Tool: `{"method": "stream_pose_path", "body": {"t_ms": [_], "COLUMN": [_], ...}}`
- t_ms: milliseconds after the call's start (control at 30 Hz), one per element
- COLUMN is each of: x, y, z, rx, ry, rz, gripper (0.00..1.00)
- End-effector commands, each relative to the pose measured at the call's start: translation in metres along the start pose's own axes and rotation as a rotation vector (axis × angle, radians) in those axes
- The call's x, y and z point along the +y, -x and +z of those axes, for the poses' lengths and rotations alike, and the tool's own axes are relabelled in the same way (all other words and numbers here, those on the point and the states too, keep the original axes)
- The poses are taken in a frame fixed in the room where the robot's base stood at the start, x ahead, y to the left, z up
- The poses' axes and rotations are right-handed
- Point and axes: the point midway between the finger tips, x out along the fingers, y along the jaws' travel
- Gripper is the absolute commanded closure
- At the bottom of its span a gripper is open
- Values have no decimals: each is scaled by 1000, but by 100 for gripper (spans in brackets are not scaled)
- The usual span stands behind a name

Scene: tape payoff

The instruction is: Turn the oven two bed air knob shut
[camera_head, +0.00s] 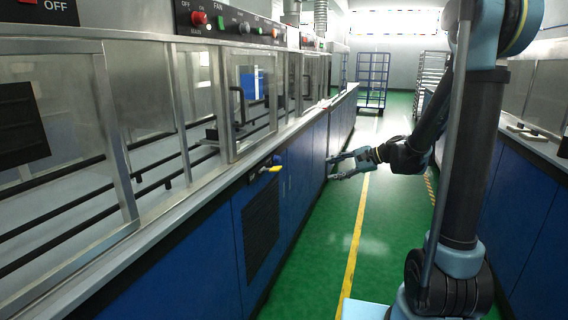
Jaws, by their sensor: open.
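A valve with a yellow lever (270,169) sticks out of the blue front of the left-hand bench, just below the worktop edge. A dark blue round part shows just above the lever. I cannot read any label there, so I cannot tell whether this is the oven two bed air knob. My gripper (329,169) is open and empty. Its fingers point left toward the blue bench front, to the right of the yellow lever and farther down the aisle, apart from it. Whether the fingertips touch the bench front is unclear.
A control panel (225,20) marked FAN, with a red knob (199,18), tops the glazed oven housing. Blue cabinets (520,190) line the right side. A blue rack cart (373,75) stands at the far end. The green floor aisle (325,235) between is clear.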

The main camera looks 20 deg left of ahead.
Motion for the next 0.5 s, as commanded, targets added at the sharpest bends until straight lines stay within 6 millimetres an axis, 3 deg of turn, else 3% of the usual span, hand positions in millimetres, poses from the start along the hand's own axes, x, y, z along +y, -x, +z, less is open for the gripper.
{"method": "stream_pose_path", "body": {"t_ms": [200,500], "x": [-27,-48], "y": [-36,-78], "z": [-20,-46], "rx": [-113,-282], "ry": [-149,-354], "rz": [-103,-217], "gripper": [55,55]}}
